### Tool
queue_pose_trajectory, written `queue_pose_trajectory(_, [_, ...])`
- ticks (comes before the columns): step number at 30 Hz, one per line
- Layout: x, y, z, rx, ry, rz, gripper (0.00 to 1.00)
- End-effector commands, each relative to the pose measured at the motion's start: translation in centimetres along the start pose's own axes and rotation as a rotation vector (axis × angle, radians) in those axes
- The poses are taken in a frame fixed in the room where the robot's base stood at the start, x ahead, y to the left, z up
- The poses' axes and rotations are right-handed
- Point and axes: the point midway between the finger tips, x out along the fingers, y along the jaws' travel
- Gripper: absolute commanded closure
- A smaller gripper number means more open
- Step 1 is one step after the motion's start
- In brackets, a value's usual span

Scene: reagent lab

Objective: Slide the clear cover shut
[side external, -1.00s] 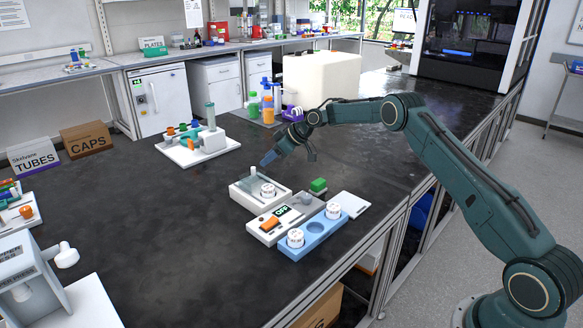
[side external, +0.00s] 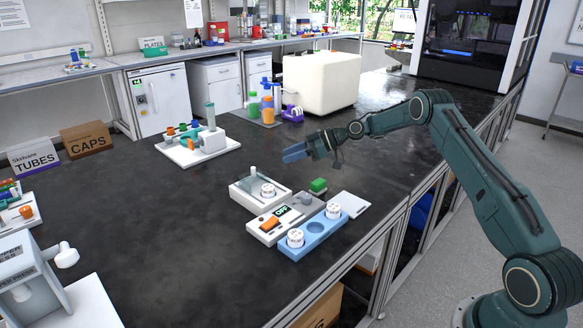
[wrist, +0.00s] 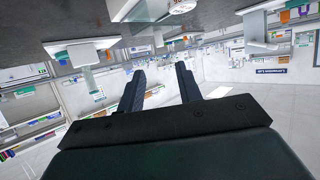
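The white box (side external: 240,199) with the clear cover (side external: 249,184) stands on the black bench. A white upright knob (side external: 253,171) rises at its back left, and a round white piece (side external: 268,190) shows in its right part. The cover is hard to make out, so I cannot tell how far across it reaches. My gripper (side external: 288,154) is in the air above and behind the box, apart from it. In the wrist view my gripper (wrist: 160,80) has its two fingers spread with nothing between them. The box (wrist: 150,10) shows partly at the wrist view's top edge.
In front of the box are a white device with a display (side external: 282,211) and a blue holder (side external: 315,241) with white round pieces. A white rack (side external: 190,156) stands back left. The bench left of the box is clear.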

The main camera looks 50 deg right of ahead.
Motion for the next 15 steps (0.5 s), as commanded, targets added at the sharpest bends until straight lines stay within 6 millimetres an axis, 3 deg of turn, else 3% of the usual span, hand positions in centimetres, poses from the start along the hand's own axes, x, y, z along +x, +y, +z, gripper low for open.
queue_pose_trajectory(15, [6.8,-0.1,0.1,0.000,-0.001,-0.002,0.65])
